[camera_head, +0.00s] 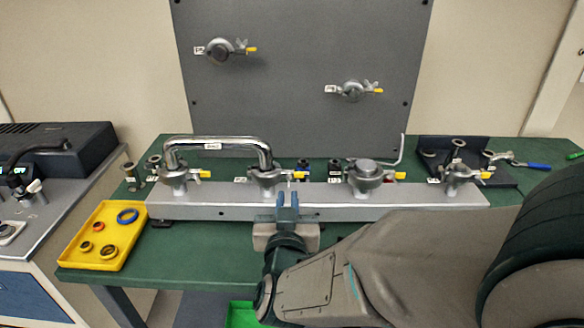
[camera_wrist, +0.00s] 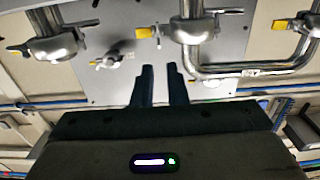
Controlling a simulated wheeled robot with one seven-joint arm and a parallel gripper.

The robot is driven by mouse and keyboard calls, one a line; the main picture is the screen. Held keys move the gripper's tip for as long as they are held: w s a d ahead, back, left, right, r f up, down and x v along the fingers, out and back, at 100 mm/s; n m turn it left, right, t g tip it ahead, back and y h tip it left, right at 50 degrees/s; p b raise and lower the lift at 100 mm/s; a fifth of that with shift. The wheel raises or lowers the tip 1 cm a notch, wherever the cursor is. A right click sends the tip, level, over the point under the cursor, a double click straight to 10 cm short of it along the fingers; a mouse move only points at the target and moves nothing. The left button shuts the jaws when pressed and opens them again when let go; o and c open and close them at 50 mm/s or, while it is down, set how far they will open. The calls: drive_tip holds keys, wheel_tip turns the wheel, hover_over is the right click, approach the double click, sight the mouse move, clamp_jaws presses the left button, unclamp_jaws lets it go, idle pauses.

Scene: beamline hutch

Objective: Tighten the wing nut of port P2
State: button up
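Port P2 (camera_head: 266,180) is the second clamped port from the left on the grey manifold bar, under the right end of a chrome U-pipe. Its wing nut, with a yellow tab (camera_head: 300,174), is on the clamp's right side. In the wrist view, the P2 clamp (camera_wrist: 194,29) is at the upper middle, its yellow tab (camera_wrist: 143,33) to the left. My gripper (camera_head: 287,197) is just in front of the bar, below the wing nut. Its fingers (camera_wrist: 160,69) are parted with nothing seen between them. The fingertips appear short of the wing nut; exact depth is unclear.
The chrome U-pipe (camera_head: 218,144) joins P2 to the leftmost port. Capped port P3 (camera_head: 365,173) is to the right, with another port (camera_head: 457,172) beyond. A grey panel (camera_head: 300,60) stands behind. A yellow tray (camera_head: 103,237) of rings lies at left, a dark tray (camera_head: 490,176) at right.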

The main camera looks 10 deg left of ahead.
sight(289, 176)
drive_tip(key=x, duration=0.7)
drive_tip(key=shift+w, duration=0.2)
clamp_jaws()
